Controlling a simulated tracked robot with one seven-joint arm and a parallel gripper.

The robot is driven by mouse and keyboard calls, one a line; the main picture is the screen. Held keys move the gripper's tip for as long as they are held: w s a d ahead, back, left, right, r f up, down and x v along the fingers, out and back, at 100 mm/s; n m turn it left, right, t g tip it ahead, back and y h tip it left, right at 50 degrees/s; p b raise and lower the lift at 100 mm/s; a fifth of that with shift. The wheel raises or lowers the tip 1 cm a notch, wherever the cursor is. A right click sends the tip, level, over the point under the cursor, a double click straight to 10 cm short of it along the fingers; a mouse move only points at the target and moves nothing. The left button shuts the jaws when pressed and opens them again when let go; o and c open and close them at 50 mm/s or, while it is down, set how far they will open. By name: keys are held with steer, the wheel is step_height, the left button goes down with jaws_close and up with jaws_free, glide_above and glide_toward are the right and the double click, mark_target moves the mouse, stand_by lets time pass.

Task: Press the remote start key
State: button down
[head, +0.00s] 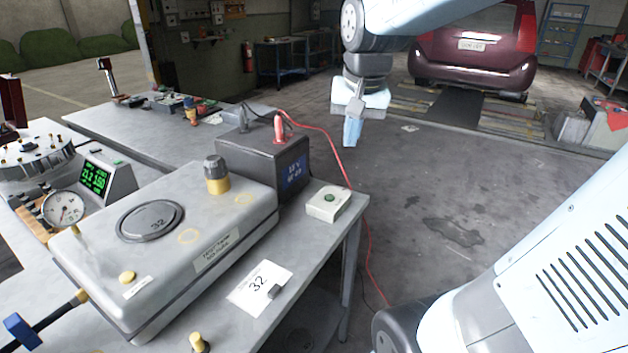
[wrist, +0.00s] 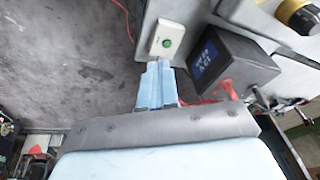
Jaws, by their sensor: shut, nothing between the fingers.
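The remote start key is a small cream box (head: 328,204) with a round green button (head: 330,198) on top. It sits at the right edge of the grey bench, beside the dark battery. It also shows in the wrist view, where its green button (wrist: 167,43) faces the camera. My gripper (head: 352,132) hangs in the air beyond the bench edge, up and to the right of the box in the head view. Its blue fingers are closed together and empty. In the wrist view the fingertips (wrist: 160,66) appear just below the box, apart from the button as far as I can tell.
A dark battery (head: 262,160) with a red terminal and red cable stands beside the box. A large grey case (head: 165,240) and a card marked 32 (head: 260,288) lie on the bench. Open floor (head: 450,200) lies to the right; a maroon car (head: 475,50) stands behind.

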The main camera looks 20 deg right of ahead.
steer(key=w+f+m+g, duration=0.2)
steer(key=w+f+m, duration=0.15)
steer(key=w, duration=0.55)
steer(key=m+g, duration=0.1)
steer(key=m, duration=0.1)
glide_above(329, 197)
step_height(329, 197, down, 6)
steer(key=shift+f, duration=0.1)
step_height(329, 197, down, 14)
stand_by(0.3)
steer(key=shift+s+f, duration=0.3)
steer(key=shift+f, duration=0.6)
steer(key=shift+w+r, duration=0.2)
steer(key=shift+r, duration=0.4)
step_height(329, 197, up, 14)
steer(key=shift+w, duration=0.15)
